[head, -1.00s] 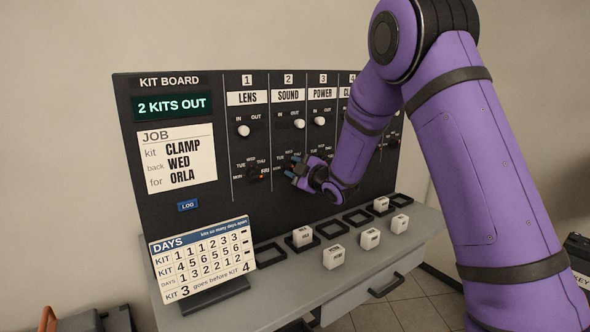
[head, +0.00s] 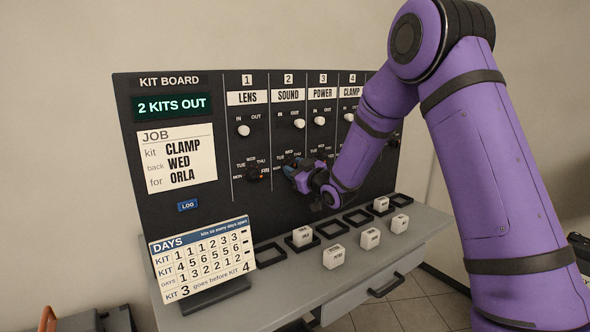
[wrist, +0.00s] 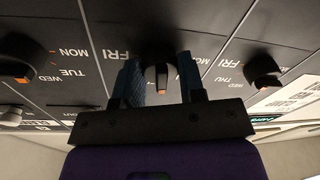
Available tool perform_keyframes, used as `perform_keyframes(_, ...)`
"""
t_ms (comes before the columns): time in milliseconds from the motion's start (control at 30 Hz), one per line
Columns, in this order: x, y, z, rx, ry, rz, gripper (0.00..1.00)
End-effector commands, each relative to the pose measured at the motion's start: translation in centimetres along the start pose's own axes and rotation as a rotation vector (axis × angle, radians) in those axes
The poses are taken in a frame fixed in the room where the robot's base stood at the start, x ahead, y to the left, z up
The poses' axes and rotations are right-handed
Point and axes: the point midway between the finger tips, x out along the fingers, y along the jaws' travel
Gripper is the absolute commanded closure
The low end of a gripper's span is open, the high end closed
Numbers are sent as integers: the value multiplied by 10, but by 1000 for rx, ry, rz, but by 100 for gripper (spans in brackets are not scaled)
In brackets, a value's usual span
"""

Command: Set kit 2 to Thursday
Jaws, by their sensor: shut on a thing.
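The kit 2 column, labelled SOUND (head: 288,97), is on the dark upright kit board (head: 215,225). Its day dial is mostly hidden by my gripper (head: 292,169) in the head view. In the wrist view, the blue fingers of my gripper (wrist: 157,82) are shut on the kit 2 dial knob (wrist: 158,62), one on each side. The knob is dark with an orange pointer mark, which faces the bottom of that picture. FRI (wrist: 124,48) shows beside it. I cannot tell which day it points to.
Neighbouring dials are close: the kit 1 dial (head: 254,174), also in the wrist view (wrist: 262,66), and another dial (wrist: 18,58) on the other side. The slider knobs (head: 299,123) sit above. Below, white blocks (head: 334,257) and dark frames lie on the grey shelf (head: 290,300).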

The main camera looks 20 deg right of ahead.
Motion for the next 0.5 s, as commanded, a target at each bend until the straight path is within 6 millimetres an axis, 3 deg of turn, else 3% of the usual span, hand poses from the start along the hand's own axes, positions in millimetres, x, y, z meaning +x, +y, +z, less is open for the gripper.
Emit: perform_keyframes(500,-1,-1,2,489,25,44,87)
